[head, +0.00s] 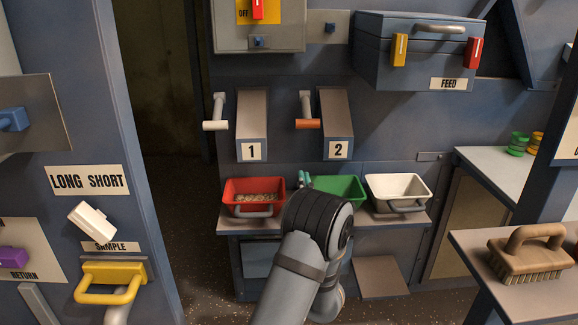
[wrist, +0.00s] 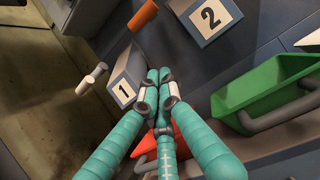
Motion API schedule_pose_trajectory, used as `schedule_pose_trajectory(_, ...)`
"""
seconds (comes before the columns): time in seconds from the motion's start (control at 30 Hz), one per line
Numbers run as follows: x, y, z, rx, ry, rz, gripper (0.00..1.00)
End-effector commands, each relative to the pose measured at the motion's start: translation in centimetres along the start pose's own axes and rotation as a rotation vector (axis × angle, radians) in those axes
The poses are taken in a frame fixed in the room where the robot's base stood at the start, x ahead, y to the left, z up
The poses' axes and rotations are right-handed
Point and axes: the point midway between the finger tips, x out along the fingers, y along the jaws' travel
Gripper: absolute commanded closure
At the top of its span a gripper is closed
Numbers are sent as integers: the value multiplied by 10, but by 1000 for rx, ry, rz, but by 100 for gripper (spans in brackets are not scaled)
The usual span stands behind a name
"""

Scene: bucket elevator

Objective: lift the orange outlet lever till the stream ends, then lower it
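The orange outlet lever (head: 308,124) hangs on a pale arm at the left of outlet 2 (head: 337,125). In the wrist view the orange handle (wrist: 143,14) is at the top, above and left of the fingertips, with a clear gap. My gripper (wrist: 158,74) has its teal fingers drawn together at the tips, with nothing seen between them. In the head view my arm hides most of the gripper; only a bit of teal (head: 304,180) shows above the bins. The green bin (head: 338,187) stands below outlet 2, partly behind my arm. No stream is visible.
A white lever (head: 216,125) hangs beside outlet 1 (head: 252,125). The red bin (head: 240,187) holds pale pieces, and a white bin (head: 398,187) stands to the right. The feed box (head: 415,50) juts out above right. The space before the orange lever looks clear.

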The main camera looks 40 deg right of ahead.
Motion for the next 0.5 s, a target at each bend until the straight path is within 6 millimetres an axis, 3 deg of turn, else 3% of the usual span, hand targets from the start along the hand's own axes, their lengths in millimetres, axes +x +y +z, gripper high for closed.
schedule_pose_trajectory(0.07, -10, -16, -5, -8, -5, -54, 100)
schedule_pose_trajectory(0.17, -9, -24, -2, -12, -9, -80, 100)
schedule_pose_trajectory(0.5, 43, -27, 3, -11, -10, -76, 100)
